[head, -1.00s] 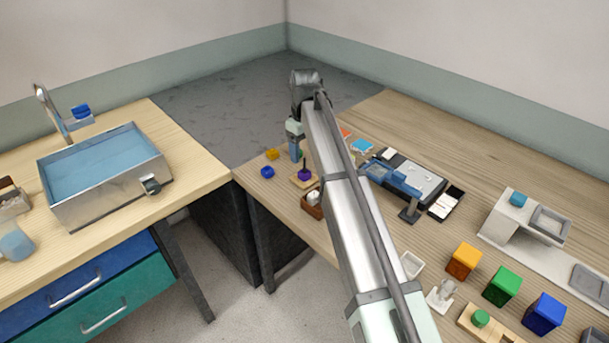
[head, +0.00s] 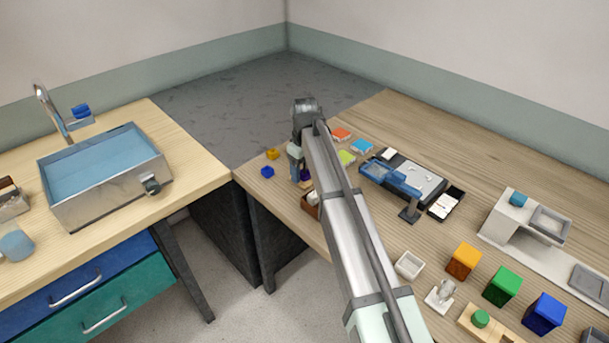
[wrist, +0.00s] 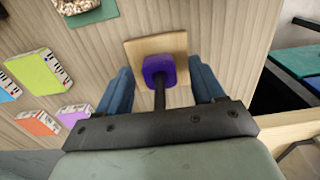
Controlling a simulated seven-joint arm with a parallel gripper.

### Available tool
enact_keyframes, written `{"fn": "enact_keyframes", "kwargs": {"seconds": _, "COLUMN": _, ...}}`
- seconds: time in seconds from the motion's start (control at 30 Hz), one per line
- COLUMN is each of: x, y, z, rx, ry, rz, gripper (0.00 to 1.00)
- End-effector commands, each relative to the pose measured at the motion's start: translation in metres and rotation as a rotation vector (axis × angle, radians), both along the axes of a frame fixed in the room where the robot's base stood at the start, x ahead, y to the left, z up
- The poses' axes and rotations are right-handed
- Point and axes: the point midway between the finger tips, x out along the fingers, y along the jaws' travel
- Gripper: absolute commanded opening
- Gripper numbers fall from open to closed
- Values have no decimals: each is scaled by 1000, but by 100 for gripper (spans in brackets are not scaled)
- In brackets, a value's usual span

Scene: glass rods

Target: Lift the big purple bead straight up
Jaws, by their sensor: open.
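The big purple bead (wrist: 158,68) sits low around a dark upright rod (wrist: 160,98) on a square wooden base (wrist: 178,43) in the wrist view. My gripper (wrist: 160,72) is open, with one blue finger on each side of the bead and rod. Gaps show between the fingers and the bead. In the head view my gripper (head: 298,168) stands over the base, and only a sliver of the purple bead (head: 305,174) shows behind it. The base is mostly hidden there.
A brown box (head: 311,204) stands close in front. Coloured flat pieces, including an orange one (head: 341,134), lie to the right. The table edge is near on the left.

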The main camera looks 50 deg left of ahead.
Motion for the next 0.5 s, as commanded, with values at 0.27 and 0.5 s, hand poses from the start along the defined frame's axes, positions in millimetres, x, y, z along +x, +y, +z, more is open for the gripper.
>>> {"fn": "enact_keyframes", "kwargs": {"seconds": 0.27, "x": 0, "y": 0, "z": 0, "rx": 0, "ry": 0, "rz": 0, "gripper": 43}}
{"fn": "enact_keyframes", "kwargs": {"seconds": 0.5, "x": 0, "y": 0, "z": 0, "rx": 0, "ry": 0, "rz": 0, "gripper": 20}}
